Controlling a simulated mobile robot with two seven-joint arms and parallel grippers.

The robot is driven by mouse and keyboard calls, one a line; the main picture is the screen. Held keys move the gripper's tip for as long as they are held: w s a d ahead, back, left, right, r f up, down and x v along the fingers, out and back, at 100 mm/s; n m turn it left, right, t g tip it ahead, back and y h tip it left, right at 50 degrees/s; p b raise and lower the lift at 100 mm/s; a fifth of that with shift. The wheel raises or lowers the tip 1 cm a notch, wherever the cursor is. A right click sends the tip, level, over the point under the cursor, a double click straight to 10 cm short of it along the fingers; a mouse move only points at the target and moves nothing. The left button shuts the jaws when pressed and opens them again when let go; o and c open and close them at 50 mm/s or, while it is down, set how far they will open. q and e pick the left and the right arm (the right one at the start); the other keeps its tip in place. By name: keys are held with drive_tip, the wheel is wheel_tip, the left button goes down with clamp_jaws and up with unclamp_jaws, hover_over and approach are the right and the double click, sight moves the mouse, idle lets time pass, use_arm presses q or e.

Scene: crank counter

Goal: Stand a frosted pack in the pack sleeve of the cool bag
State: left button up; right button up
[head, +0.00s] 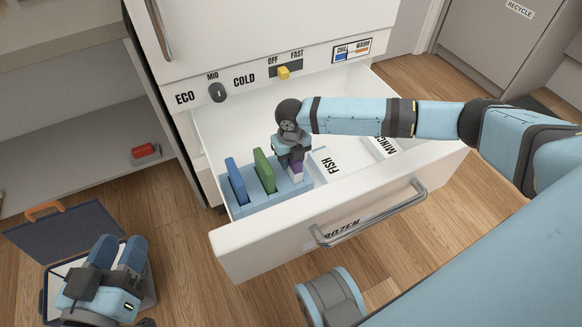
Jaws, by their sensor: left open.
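The cool bag (62,236) lies open on the floor at the lower left, its dark lid with an orange handle tipped back. My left gripper (119,247) is open over the bag and hides most of its inside, including any sleeve. In the open drawer, a light blue rack (267,199) holds a blue pack (236,181) and a green pack (264,171) upright. A third pack, purple above and whitish below (296,170), stands at the rack's right end. My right gripper (293,158) is at its top; whether the jaws are closed on it is unclear.
The drawer front (260,250) with its handle (375,218) juts out over the wood floor. FISH (328,165) and MINCE (383,148) labelled items lie right of the rack. A red object (145,150) sits on a shelf at left.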

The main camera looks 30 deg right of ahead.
drive_tip(key=c, duration=0.6)
wheel_tip(320, 180, up, 3)
drive_tip(key=p, duration=0.3)
drive_tip(key=shift+p, duration=0.3)
use_arm(q)
drive_tip(key=shift+r+n+t+p, duration=0.8)
drive_tip(key=shift+r+t+p, duration=1.3)
drive_tip(key=shift+r, duration=2.95)
use_arm(e)
drive_tip(key=shift+r+p, duration=0.3)
drive_tip(key=shift+r, duration=1.8)
drive_tip(key=shift+r+p, duration=0.9)
drive_tip(key=shift+p, duration=0.15)
use_arm(q)
drive_tip(key=shift+s+a+f+g+y, duration=0.1)
drive_tip(key=shift+a+f+g+y, duration=0.3)
drive_tip(key=shift+f, duration=0.4)
drive_tip(key=shift+s+a+f+g+y, duration=0.1)
drive_tip(key=shift+a+f+g+y, duration=0.15)
drive_tip(key=shift+f+g, duration=0.45)
drive_tip(key=shift+s+a+f+g+y, duration=0.1)
drive_tip(key=shift+a+f+g+y, duration=0.25)
drive_tip(key=shift+f, duration=0.55)
use_arm(e)
drive_tip(key=shift+r, duration=0.15)
